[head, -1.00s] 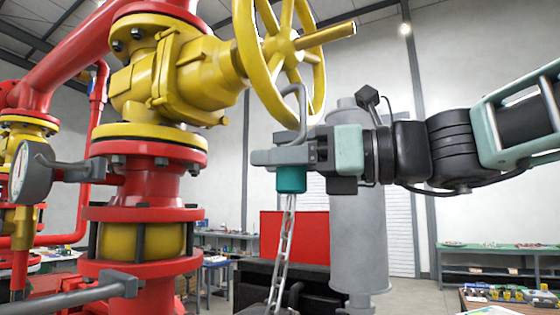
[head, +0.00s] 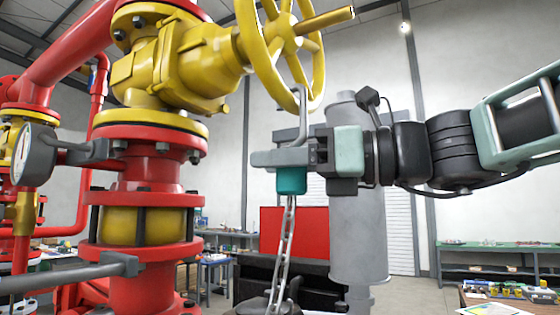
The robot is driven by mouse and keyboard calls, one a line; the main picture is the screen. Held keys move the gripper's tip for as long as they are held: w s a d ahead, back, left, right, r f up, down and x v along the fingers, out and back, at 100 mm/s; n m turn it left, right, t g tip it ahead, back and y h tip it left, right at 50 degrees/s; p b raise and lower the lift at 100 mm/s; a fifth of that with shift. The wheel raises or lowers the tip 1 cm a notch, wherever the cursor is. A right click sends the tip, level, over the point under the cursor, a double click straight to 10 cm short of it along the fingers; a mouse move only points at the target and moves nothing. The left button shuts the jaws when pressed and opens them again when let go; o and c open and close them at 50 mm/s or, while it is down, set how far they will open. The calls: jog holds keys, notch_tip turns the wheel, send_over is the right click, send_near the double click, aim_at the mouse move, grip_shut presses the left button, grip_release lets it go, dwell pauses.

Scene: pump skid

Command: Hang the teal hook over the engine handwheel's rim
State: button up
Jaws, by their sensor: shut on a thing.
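The engine handwheel (head: 318,85) is a yellow spoked wheel at the top middle, with a side handle and its upper part out of frame. My gripper (head: 278,158) is below it, shut on the teal hook (head: 291,181). The hook has a teal block under the jaws and a grey bent rod (head: 303,115) rising above them. The rod's curved top overlaps the wheel's lower rim in the picture. I cannot tell whether it is over the rim or just in front of it. A chain (head: 287,235) hangs from the teal block.
A yellow valve body (head: 170,70) on red flanged pipe stands left of the wheel. A pressure gauge (head: 35,155) sticks out at far left. A grey cylinder (head: 358,225) stands behind my gripper. A green workbench (head: 490,248) is at the far right.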

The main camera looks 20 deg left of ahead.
dwell(0.4)
jog(key=o, duration=1.1)
jog(key=d+b, duration=0.2)
jog(key=d, duration=0.3)
jog(key=w+d+b, duration=0.1)
jog(key=d+b, duration=0.1)
jog(key=d, duration=0.4)
jog(key=w+d+b, duration=0.1)
jog(key=d+b, duration=0.1)
jog(key=d, duration=0.4)
jog(key=shift+w+d+b, duration=0.15)
jog(key=shift+b, duration=0.25)
